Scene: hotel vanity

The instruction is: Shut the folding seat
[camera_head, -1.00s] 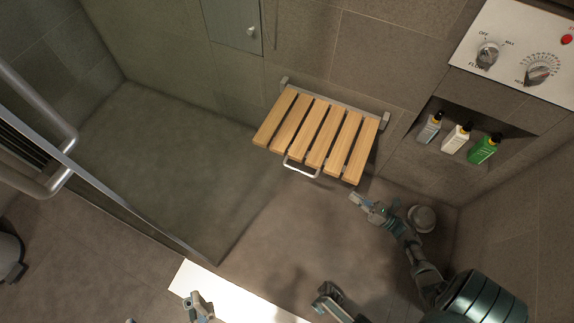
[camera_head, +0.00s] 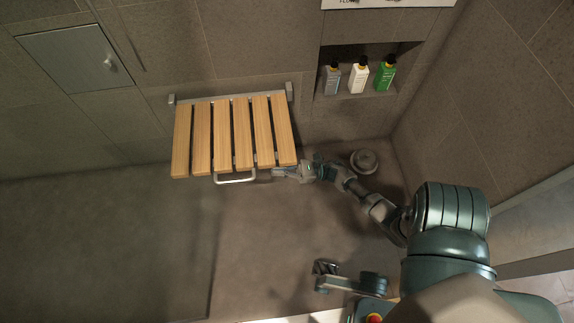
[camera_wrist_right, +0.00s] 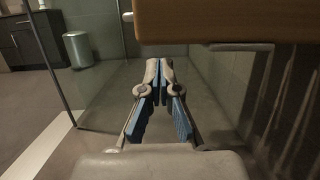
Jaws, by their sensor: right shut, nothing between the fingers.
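The folding seat (camera_head: 233,135) is a row of several light wooden slats, hinged on a metal bar at the shower wall. It is down, sticking out from the wall. A metal loop handle (camera_head: 235,180) hangs at its front edge. My right gripper (camera_head: 280,173) is shut and empty at the seat's front right corner, to the right of the handle. In the right wrist view its fingertips (camera_wrist_right: 159,64) meet just below the seat's wooden edge (camera_wrist_right: 225,22); contact is not clear.
A wall niche (camera_head: 370,92) to the right of the seat holds a grey bottle (camera_head: 331,79), a white bottle (camera_head: 358,76) and a green bottle (camera_head: 384,74). A round fixture (camera_head: 364,160) sits near the wall. The floor in front of the seat is clear.

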